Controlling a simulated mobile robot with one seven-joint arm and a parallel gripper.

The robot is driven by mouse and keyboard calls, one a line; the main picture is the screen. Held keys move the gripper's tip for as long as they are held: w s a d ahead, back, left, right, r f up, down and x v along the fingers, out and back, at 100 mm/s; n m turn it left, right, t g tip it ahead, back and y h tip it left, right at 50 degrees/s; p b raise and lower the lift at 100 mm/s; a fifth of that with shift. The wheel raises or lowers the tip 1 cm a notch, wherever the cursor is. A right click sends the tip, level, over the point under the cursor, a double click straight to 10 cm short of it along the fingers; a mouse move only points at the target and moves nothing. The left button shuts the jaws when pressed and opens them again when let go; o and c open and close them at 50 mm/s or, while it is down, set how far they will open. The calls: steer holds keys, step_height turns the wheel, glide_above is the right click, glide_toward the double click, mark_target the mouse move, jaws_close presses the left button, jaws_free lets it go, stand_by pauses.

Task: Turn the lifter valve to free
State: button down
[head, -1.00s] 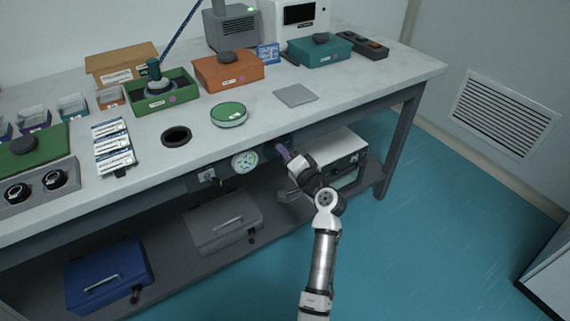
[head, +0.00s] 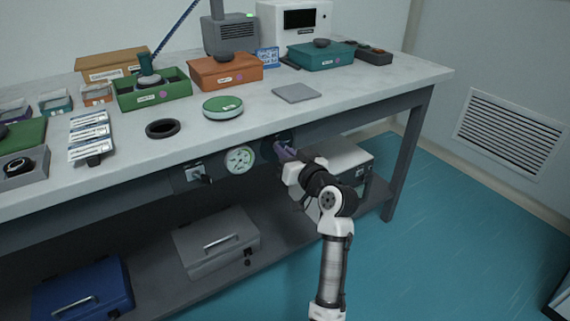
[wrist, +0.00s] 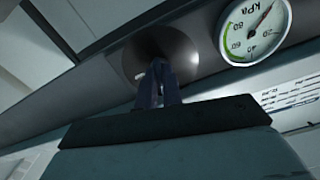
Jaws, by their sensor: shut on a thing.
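The lifter valve's round dark plate (wrist: 185,52) is on the table's front rail in the wrist view. My gripper (wrist: 158,78) is at its middle, shut on the valve handle, which the fingers mostly hide. A small pale mark shows beside the fingers on the plate. Which setting the handle points to cannot be read. In the head view my gripper (head: 281,150) reaches the valve plate (head: 268,147) under the table edge, with a purplish part showing at its tip. The kPa gauge (wrist: 255,30) is beside the valve; it also shows in the head view (head: 239,160).
The table top (head: 350,103) overhangs the rail just above my gripper. A white-topped box (head: 338,152) stands on the lower shelf close behind my arm. A switch (head: 195,173) is left of the gauge.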

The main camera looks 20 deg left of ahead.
steer(key=shift+f+n+b, duration=0.1)
steer(key=shift+n+b, duration=1)
steer(key=c, duration=1.6)
jaws_free()
steer(key=shift+o, duration=0.2)
steer(key=v, duration=0.7)
steer(key=shift+s+d, duration=0.15)
steer(key=shift+d, duration=0.05)
